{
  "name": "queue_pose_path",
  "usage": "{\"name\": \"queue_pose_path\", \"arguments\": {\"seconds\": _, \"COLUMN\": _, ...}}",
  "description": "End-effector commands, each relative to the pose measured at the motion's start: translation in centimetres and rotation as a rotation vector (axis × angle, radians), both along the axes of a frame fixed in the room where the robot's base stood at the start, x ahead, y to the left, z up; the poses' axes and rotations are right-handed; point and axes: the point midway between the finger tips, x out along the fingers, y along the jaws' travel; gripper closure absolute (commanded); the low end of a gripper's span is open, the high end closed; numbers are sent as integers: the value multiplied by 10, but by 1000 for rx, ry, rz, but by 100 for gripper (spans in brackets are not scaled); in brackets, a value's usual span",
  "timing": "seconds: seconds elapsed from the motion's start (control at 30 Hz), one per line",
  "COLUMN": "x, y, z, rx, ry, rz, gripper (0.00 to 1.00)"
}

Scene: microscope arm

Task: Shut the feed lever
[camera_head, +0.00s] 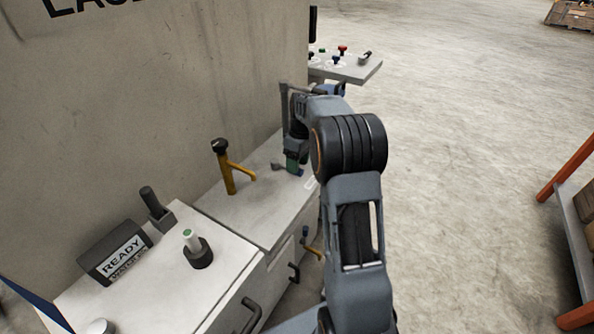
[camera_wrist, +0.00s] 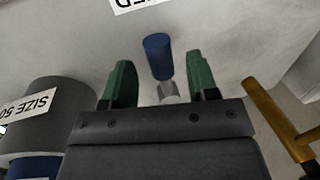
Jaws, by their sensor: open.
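A small lever with a blue cylindrical grip (camera_wrist: 157,56) on a short pale metal stem stands between my fingers in the wrist view; I take it to be the feed lever. My gripper (camera_wrist: 159,66) has two green fingers, open, one on each side of the lever, with gaps visible. In the head view my gripper (camera_head: 293,162) is low over the far end of the white cabinet top (camera_head: 257,206). My arm hides part of that area.
A yellow angled pipe with a black top (camera_head: 228,171) stands left of my gripper. A grey cylinder labelled SIZE 50 (camera_wrist: 43,112) is close at left in the wrist view. A READY sign (camera_head: 118,256) is nearer.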

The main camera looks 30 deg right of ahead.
Motion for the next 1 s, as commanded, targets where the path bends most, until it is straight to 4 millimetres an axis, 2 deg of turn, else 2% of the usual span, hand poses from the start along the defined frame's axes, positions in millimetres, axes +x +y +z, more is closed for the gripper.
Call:
{"name": "queue_pose_path", "arguments": {"seconds": 0.2, "x": -2, "y": 2, "z": -18, "rx": 1, "ry": 1, "rz": -2, "gripper": 46}}
{"name": "queue_pose_path", "arguments": {"seconds": 0.6, "x": -3, "y": 3, "z": -21, "rx": 0, "ry": 0, "rz": -2, "gripper": 47}}
{"name": "queue_pose_path", "arguments": {"seconds": 1.0, "x": -3, "y": 3, "z": -21, "rx": 0, "ry": 0, "rz": -2, "gripper": 86}}
